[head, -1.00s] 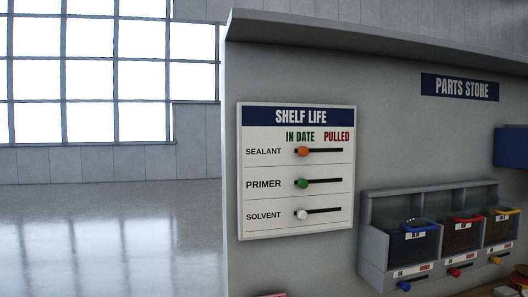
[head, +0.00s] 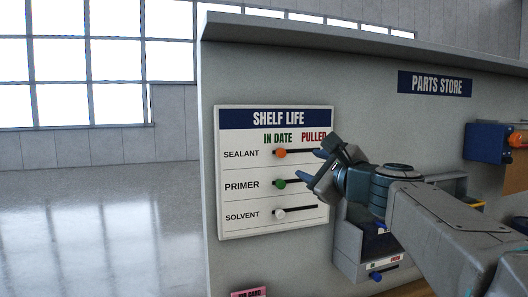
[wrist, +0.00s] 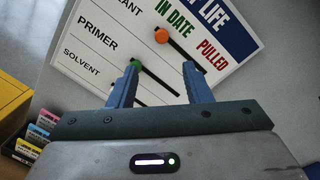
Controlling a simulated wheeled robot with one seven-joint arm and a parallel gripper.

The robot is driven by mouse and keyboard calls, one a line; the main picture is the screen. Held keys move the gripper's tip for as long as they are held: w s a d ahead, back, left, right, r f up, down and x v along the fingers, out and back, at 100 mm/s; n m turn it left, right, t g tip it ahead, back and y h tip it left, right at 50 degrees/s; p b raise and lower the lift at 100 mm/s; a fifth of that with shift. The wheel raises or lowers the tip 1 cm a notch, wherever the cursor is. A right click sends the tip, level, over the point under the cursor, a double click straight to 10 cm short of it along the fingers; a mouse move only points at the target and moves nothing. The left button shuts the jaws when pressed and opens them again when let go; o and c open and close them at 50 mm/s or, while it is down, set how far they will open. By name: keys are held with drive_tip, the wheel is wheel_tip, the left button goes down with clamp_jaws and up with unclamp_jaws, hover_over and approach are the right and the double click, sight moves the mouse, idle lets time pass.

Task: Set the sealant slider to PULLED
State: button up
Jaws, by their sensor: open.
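The white SHELF LIFE board (head: 240,200) hangs on the grey wall, with IN DATE and PULLED headings. The orange sealant knob (head: 280,153) is at the left end of its black slot, under IN DATE. It also shows in the wrist view (wrist: 162,35). The green primer knob (head: 280,183) and the white solvent knob (head: 279,212) are also at the left of their slots. My gripper (head: 309,167) is open and empty in front of the board's right part, right of the orange knob. The wrist view shows its two fingers (wrist: 160,88) apart, below the orange knob.
A parts rack (head: 347,245) with bins stands right of the board, partly hidden by my arm. A PARTS STORE sign (head: 435,84) and a blue box (head: 487,142) are further right. Open floor (head: 100,230) lies to the left.

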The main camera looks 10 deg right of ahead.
sight(283, 153)
drive_tip(key=p+x, duration=0.3)
drive_tip(key=x, duration=1)
drive_tip(key=shift+w, duration=0.4)
